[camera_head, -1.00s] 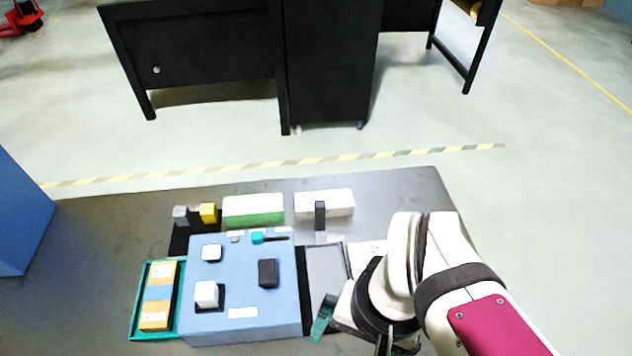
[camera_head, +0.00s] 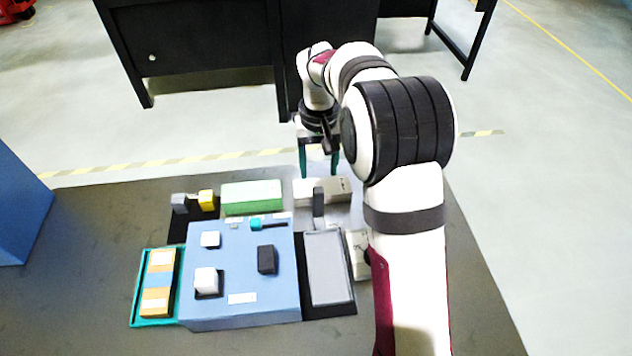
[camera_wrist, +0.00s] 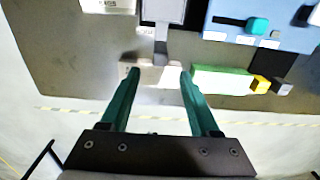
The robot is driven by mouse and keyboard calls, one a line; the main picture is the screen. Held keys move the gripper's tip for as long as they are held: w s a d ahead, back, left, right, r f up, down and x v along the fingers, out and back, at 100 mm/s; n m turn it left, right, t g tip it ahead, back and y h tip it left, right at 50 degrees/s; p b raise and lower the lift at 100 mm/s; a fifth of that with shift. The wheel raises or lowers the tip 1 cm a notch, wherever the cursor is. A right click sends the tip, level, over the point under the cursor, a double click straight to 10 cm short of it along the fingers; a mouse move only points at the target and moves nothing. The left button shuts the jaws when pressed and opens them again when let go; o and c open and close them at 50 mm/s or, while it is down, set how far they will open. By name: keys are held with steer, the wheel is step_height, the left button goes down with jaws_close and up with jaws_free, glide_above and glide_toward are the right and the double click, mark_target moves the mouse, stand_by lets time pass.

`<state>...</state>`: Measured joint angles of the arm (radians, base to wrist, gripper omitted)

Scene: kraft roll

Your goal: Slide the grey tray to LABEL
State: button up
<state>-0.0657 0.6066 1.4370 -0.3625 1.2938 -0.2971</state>
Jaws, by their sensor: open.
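The grey tray (camera_head: 326,266) lies flat on a dark strip just right of the blue box in the head view. It also shows at the top of the wrist view (camera_wrist: 164,10). A dark grey upright piece (camera_head: 319,203) stands behind the tray, in front of a pale block; it shows between the fingers in the wrist view (camera_wrist: 161,45). My gripper (camera_head: 319,172) is open and empty, teal fingers pointing down near the pale block, behind the upright piece. The fingers (camera_wrist: 160,76) are apart from the tray. I cannot read which mark says LABEL.
The blue box (camera_head: 235,270) carries small blocks and a teal-tipped handle. Left of it is a teal-rimmed tray (camera_head: 137,312) with boxes. A green block (camera_head: 252,197) and the pale block (camera_head: 335,190) stand at the back. A white box (camera_head: 357,254) is right of the grey tray.

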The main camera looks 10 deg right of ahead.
mark_target(319, 199)
step_height(319, 199, down, 11)
steer(key=shift+f, duration=0.2)
jaws_close()
stand_by(1.4)
